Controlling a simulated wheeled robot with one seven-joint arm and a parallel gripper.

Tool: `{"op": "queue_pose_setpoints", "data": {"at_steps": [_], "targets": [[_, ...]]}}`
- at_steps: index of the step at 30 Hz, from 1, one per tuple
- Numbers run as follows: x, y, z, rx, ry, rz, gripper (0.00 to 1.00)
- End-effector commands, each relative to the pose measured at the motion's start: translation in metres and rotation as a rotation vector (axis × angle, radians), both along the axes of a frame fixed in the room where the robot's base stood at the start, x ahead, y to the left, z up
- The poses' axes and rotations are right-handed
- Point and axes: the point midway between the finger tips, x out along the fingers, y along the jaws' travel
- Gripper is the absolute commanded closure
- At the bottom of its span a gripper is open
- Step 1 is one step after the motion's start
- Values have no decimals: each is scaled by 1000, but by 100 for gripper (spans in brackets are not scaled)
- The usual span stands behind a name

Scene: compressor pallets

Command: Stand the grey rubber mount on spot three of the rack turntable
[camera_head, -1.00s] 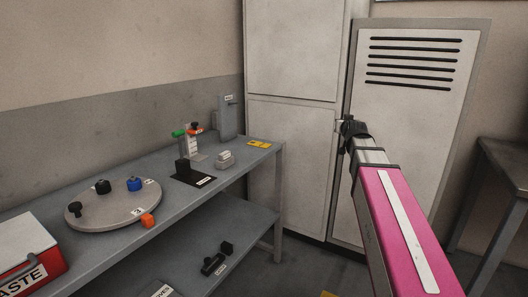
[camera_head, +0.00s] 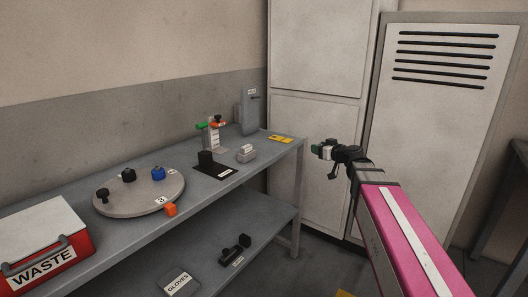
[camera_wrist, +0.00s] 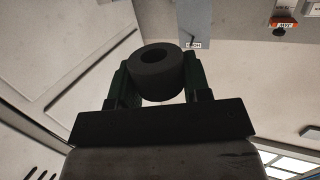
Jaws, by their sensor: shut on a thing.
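The grey rubber mount (camera_wrist: 155,75), a thick dark grey ring with a hole, is between the two dark green fingers of my gripper (camera_wrist: 157,92) in the wrist view. In the head view my gripper (camera_head: 321,150) is in the air right of the bench, well away from the turntable; the mount is hard to make out there. The round grey turntable (camera_head: 140,204) lies on the bench at the left. It carries two black parts (camera_head: 102,194) and a blue part (camera_head: 158,173).
An orange block (camera_head: 170,209) sits at the turntable's front right edge. A red WASTE box (camera_head: 75,262) stands left. A black block on a plate (camera_head: 205,162), a small grey stack (camera_head: 246,153) and a stand with green and orange pieces (camera_head: 214,135) are farther back. A cabinet (camera_head: 315,140) is behind.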

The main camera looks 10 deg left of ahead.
Motion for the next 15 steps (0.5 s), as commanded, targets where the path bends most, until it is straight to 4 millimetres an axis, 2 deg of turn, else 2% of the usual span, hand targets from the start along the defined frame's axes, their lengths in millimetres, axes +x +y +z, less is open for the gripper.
{"op": "queue_pose_setpoints", "data": {"at_steps": [1,3,7,10,15], "targets": [[-8,15,-3,0,1,65,80],[-19,33,-5,1,1,148,80],[-38,59,-4,0,0,278,80],[-48,71,-3,0,-1,340,80],[-55,77,-1,-1,0,374,80]]}}
